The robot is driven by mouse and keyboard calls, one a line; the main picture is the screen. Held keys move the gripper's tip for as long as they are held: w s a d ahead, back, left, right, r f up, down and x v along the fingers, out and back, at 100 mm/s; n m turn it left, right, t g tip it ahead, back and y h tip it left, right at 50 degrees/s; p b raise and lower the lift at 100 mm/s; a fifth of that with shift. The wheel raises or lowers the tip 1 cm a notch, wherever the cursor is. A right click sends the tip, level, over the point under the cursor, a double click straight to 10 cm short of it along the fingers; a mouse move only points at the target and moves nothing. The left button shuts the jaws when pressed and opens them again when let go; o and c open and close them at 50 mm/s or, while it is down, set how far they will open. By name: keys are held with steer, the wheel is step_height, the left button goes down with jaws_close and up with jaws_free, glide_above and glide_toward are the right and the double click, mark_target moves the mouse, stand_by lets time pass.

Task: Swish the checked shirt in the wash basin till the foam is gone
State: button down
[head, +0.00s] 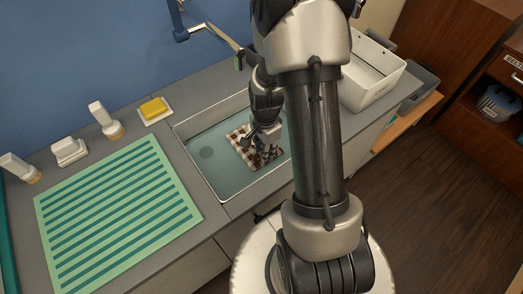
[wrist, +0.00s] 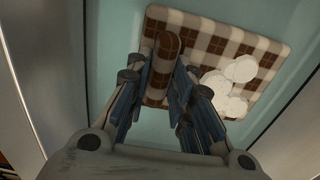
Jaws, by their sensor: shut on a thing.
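The brown-and-white checked shirt (head: 241,150) lies as a flat folded square in the wash basin (head: 203,178). In the wrist view the shirt (wrist: 222,42) shows a raised fold between the fingers. White foam blobs (wrist: 238,72) sit in a cluster on its right part. My gripper (head: 264,150) reaches down into the basin over the shirt. In the wrist view my gripper (wrist: 166,85) is shut on the raised fold of the shirt. My arm and gripper hide part of the shirt and the basin's right side in the head view.
A green striped mat (head: 115,213) lies left of the basin. A yellow sponge (head: 153,107) on a dish and a white bottle (head: 103,116) stand behind it. A white bin (head: 368,75) stands to the right. A tap (head: 215,33) hangs over the back.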

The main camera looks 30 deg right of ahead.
steer(key=shift+w+d, duration=0.1)
steer(key=shift+d, duration=3.5)
steer(key=shift+a, duration=0.15)
steer(key=shift+s+a, duration=0.15)
steer(key=shift+a, duration=4.1)
steer(key=shift+s+a, duration=0.15)
steer(key=shift+a, duration=4.1)
step_height(320, 180, up, 17)
steer(key=p, duration=1.3)
steer(key=shift+p, duration=0.4)
